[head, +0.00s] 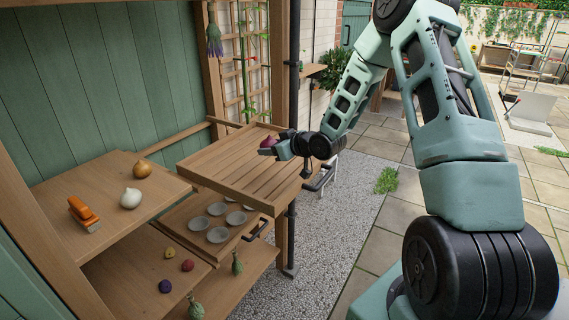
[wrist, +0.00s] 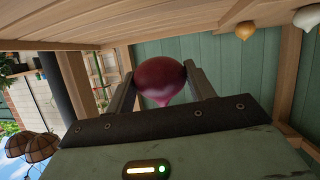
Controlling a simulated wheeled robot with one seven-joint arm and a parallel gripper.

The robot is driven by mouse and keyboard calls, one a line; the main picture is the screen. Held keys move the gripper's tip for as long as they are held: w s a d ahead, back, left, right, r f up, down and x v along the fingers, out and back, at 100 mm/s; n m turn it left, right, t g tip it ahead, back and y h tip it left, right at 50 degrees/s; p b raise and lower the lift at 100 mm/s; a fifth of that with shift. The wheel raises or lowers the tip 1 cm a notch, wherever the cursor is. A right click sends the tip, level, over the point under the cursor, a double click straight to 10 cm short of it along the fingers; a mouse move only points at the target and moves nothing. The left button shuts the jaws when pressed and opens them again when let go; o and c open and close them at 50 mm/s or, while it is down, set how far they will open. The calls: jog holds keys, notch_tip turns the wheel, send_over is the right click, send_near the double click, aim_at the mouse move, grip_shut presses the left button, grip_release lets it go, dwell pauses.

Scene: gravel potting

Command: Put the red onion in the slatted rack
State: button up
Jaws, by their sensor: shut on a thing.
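The red onion (head: 268,142) is dark purple-red and sits between the jaws of my gripper (head: 272,150). In the wrist view the onion (wrist: 160,80) is pinched between both fingers (wrist: 160,85), with its paler pointed end toward the palm. The slatted rack (head: 215,168) is a shallow wooden tray with raised edges, at the middle of the head view. My gripper reaches in from the right, at the rack's far right part. I cannot tell whether the onion touches the slats.
A lower tray (head: 180,222) holds several grey discs. Small vegetables lie below. A dark post (head: 294,90) stands behind my gripper.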

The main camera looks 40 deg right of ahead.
aim_at(273, 176)
notch_tip(273, 176, down, 7)
jog(key=shift+a+r+p, duration=0.1)
jog(key=shift+r+p, duration=0.05)
jog(key=shift+p, duration=0.9)
jog(key=shift+f, duration=0.4)
jog(key=shift+f, duration=0.1)
jog(key=shift+f, duration=0.15)
jog(key=o, duration=1)
jog(key=shift+r, duration=0.2)
